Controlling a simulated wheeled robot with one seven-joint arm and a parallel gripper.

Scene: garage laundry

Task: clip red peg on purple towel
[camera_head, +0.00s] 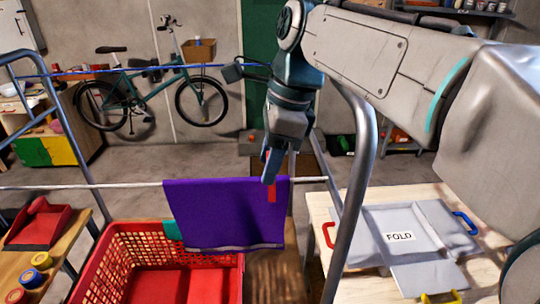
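A purple towel (225,215) hangs over a pale line, above the back right of a red basket. A red peg (271,193) shows against the towel's upper right part, just below and touching or nearly touching my fingertips in the picture. My gripper (269,178) points down at the towel's top edge near its right end. Its fingers overlap from this side, so I cannot see the gap between them or whether they grip the peg. Another strip of red shows just right of the fingers. Whether the peg sits around the line and towel is hidden.
The red laundry basket (110,262) stands below. A wooden table (320,215) at right bears a grey folding board (365,222) marked FOLD. A grey metal post (357,190) rises right of my gripper. A bench with colored rolls (40,260) is at left.

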